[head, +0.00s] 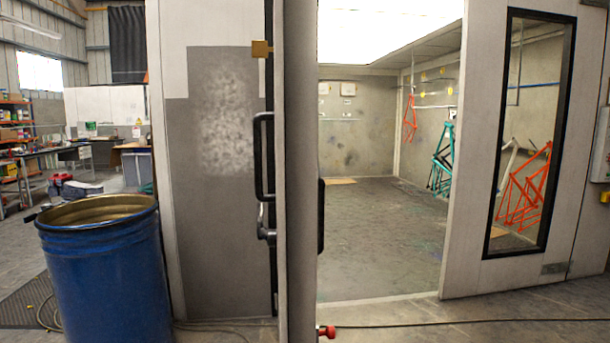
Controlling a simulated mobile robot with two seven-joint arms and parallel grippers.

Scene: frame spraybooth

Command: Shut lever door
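The lever door (300,170) stands open, and I see it almost edge-on as a tall grey upright in the middle of the head view. A black pull handle (258,157) shows just left of this edge, with a lever (265,227) below it. Another dark handle part (321,215) shows on its right side. The doorway to its right is open, with the booth floor (380,240) visible inside. The door's faces are mostly hidden by the angle. Neither of my grippers is in view.
A blue drum (105,270) stands at the front left. A grey and white panel (220,150) is behind the handle. A windowed panel (485,265) bounds the opening on the right. A cable (450,324) and a red fitting (327,331) lie low at the front. Bike frames (443,160) hang inside.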

